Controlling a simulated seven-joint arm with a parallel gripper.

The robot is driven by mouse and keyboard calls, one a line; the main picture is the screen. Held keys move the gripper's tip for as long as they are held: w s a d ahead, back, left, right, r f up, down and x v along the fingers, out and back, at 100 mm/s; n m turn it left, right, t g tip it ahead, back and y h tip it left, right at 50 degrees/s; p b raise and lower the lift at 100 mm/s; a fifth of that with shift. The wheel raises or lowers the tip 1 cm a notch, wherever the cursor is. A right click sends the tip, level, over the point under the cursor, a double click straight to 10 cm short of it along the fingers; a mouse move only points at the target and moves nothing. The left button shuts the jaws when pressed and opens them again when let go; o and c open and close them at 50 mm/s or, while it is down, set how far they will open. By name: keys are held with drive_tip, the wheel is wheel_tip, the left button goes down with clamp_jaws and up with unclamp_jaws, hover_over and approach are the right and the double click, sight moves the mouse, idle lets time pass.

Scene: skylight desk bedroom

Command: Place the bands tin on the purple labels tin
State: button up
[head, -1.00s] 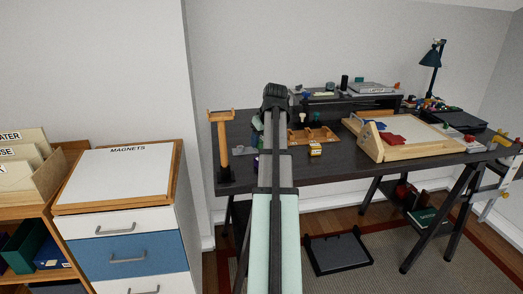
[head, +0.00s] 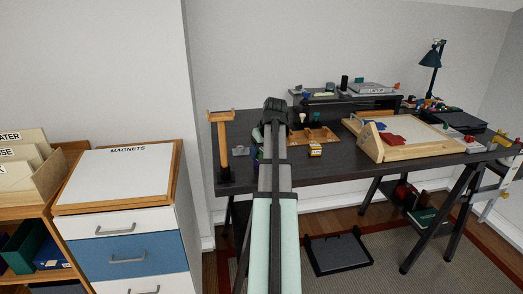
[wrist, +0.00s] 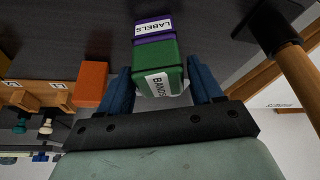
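The green bands tin (wrist: 158,65) is between the blue fingers of my gripper (wrist: 160,80) in the wrist view, its label facing the camera. My gripper appears shut on its two sides. The purple labels tin (wrist: 153,28) shows just past the bands tin, in line with it, on the dark desk. The two tins look very close or touching; I cannot tell if the bands tin rests on it.
A wooden post stand (head: 222,145) is close on one side of my gripper. An orange box (wrist: 92,84) and a wooden rack (head: 318,134) are on the other side. A wooden tray board (head: 420,135) lies farther right on the desk (head: 345,168).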

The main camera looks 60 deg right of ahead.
drive_tip(key=shift+o, duration=1)
drive_tip(key=shift+r, duration=0.1)
drive_tip(key=v, duration=1.2)
drive_tip(key=shift+w+r, duration=0.1)
drive_tip(key=shift+w, duration=0.05)
